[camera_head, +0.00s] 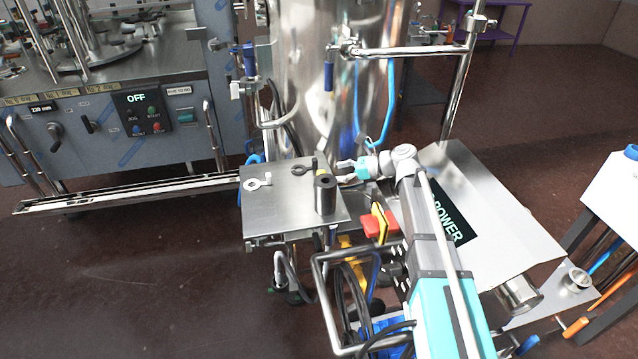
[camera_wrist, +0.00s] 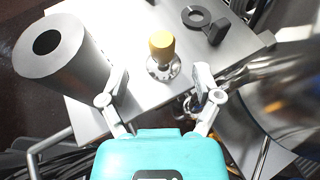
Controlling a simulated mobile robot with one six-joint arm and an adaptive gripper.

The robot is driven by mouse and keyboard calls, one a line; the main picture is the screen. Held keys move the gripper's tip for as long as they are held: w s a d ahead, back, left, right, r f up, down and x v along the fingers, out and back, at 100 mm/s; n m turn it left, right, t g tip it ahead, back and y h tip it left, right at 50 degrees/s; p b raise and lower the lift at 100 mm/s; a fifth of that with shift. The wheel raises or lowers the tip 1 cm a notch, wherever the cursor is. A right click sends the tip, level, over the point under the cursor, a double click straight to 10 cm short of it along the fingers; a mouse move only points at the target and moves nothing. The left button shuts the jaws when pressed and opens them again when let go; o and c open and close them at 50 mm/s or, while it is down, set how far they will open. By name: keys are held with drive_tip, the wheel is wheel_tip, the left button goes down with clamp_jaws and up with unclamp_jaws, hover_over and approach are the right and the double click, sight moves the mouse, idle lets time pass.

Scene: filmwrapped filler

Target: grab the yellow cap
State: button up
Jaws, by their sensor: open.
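The yellow cap (camera_wrist: 161,43) sits on top of a small round metal fitting (camera_wrist: 163,69) on the steel plate (camera_wrist: 137,88), in the upper middle of the wrist view. My gripper (camera_wrist: 160,82) is open, one finger to each side. The cap lies ahead of the fingertips, roughly centred between them, and nothing is held. In the head view my gripper (camera_head: 347,168) is at the right edge of the plate (camera_head: 275,212), beside a grey cylinder. The cap is hard to make out there, mostly hidden near that cylinder.
The grey hollow cylinder (camera_wrist: 53,47) stands left of the cap; it also shows in the head view (camera_head: 325,193). A dark ring-shaped part (camera_wrist: 197,17) lies on the plate beyond and right of the cap. A large shiny tank (camera_head: 325,80) rises behind the plate.

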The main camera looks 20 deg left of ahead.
sight(321, 172)
drive_tip(key=shift+a+f, duration=0.1)
drive_tip(key=shift+a, duration=0.25)
drive_tip(key=shift+b+x, duration=0.9)
drive_tip(key=shift+x, duration=1.7)
clamp_jaws()
